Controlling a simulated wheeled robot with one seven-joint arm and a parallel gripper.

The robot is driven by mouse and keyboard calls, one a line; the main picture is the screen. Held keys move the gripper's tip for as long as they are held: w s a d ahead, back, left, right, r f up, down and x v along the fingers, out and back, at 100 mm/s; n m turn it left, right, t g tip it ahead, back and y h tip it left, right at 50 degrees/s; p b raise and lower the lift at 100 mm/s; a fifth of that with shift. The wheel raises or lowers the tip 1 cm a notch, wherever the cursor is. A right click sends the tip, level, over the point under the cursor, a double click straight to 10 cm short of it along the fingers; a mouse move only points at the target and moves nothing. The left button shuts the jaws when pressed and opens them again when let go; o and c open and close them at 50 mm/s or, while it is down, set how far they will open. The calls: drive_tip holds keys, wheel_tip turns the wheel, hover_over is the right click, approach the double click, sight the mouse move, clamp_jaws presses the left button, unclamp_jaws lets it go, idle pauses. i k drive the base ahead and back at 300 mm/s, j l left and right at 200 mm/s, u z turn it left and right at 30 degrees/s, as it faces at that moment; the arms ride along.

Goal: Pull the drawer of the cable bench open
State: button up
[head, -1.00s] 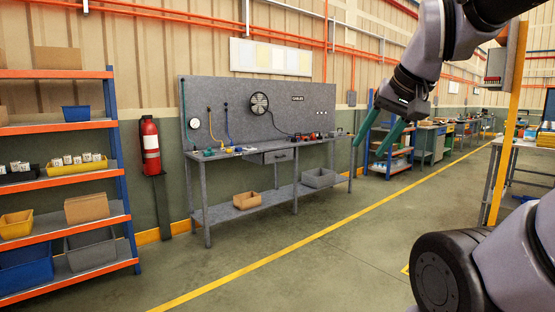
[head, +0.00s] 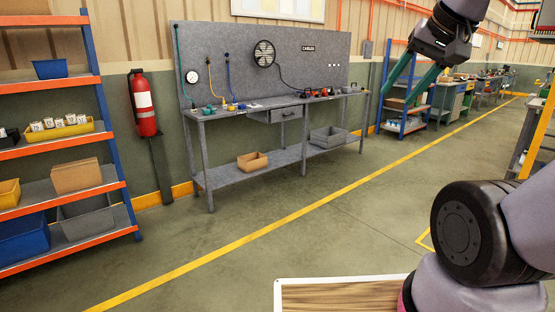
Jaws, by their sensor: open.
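The grey cable bench (head: 240,113) stands against the wall in the middle of the head view, with a back panel marked CABLES. Its drawer (head: 285,114) sits under the worktop and looks shut, with a dark handle on its front. My gripper (head: 412,88) is at the upper right, with green fingers spread apart and empty. In the picture it lies right of the bench and touches nothing I can see. How far it is from the bench in depth is hard to tell.
A shelf rack (head: 62,140) with bins stands at the left, beside a red fire extinguisher (head: 143,104). A brown box (head: 252,161) and a grey bin (head: 328,137) are on the bench's lower shelf. The floor (head: 270,250) before the bench is clear, crossed by a yellow line.

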sight(280, 114)
drive_tip(key=i, duration=2.6)
drive_tip(key=i+l, duration=0.1)
drive_tip(key=i, duration=2.5)
drive_tip(key=j+u, duration=0.05)
drive_tip(key=j, duration=0.05)
